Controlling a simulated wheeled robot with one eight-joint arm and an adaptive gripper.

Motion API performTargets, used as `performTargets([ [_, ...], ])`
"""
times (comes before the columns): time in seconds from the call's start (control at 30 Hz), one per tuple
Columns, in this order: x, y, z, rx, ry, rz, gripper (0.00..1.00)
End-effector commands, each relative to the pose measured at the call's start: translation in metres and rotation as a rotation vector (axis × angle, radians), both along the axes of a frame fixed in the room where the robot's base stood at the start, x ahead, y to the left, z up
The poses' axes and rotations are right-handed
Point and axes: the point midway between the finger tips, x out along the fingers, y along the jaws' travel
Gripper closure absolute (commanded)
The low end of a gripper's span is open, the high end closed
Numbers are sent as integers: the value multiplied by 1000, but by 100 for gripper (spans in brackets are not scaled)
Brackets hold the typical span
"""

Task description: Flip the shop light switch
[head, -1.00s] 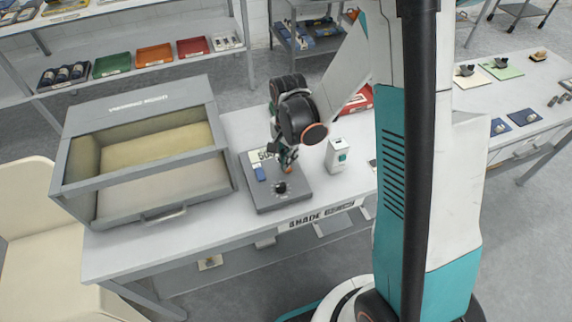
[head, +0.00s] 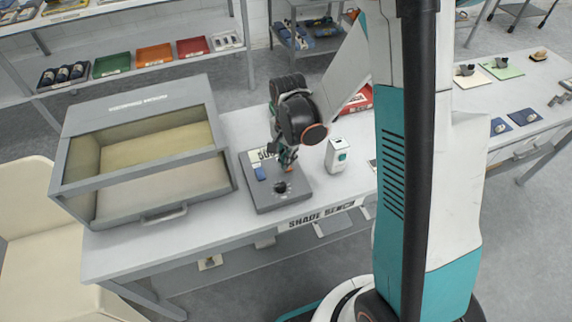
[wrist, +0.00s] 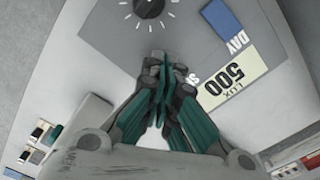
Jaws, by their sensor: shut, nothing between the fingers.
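My gripper (head: 288,160) is shut and empty, pointing down over the grey control box (head: 290,203) on the bench. The box has a black round knob (head: 280,187), a blue piece (head: 260,173) and a pale label. In the wrist view the shut fingertips (wrist: 162,62) are between the knob (wrist: 149,4) and the "500 LUX" label (wrist: 236,76), with the blue "DAY" piece (wrist: 222,18) to the right. I cannot tell whether the fingertips touch the box. A small white box (head: 337,160) with a green spot stands right of the control box. I cannot tell which part is the light switch.
A grey, open-fronted cabinet (head: 150,217) stands left of the control box. My arm hides part of the bench. A red box (head: 360,98) is behind. The bench's right part holds mats and small items. A cream chair (head: 30,200) stands at left.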

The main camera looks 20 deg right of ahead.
Motion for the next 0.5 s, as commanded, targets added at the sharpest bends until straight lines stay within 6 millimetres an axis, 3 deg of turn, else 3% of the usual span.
performTargets([
  [0.5, 0, 0, -8, 0, 0, 0, 100],
])
